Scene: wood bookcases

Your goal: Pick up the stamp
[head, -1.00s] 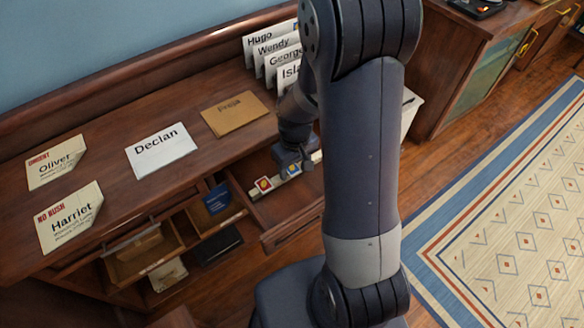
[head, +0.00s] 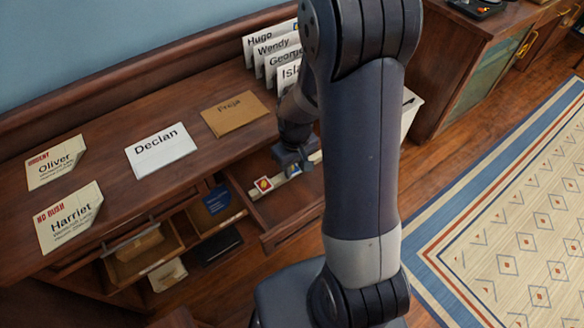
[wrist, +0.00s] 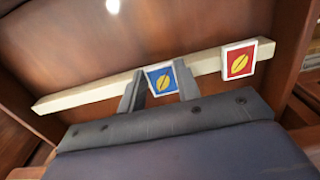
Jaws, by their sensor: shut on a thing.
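A small blue stamp (wrist: 160,79) with a white border and a yellow oval mark sits between the two fingers of my gripper (wrist: 158,86) in the wrist view. My gripper is shut on it, at a pale strip in the open compartment. In the head view my gripper (head: 298,164) reaches down over this compartment at the desk's front, and the blue stamp is mostly hidden there. A red stamp (wrist: 239,60) with the same yellow mark is at the strip to the right in the wrist view. It also shows in the head view (head: 263,184), left of my gripper.
The pale strip (wrist: 85,92) runs behind the blue stamp, between wooden walls. On the desk top (head: 100,145) lie labelled envelopes, including Declan (head: 160,151) and Freja (head: 236,114). Other open compartments are to the left, one with a dark blue item (head: 217,200). The patterned rug is clear.

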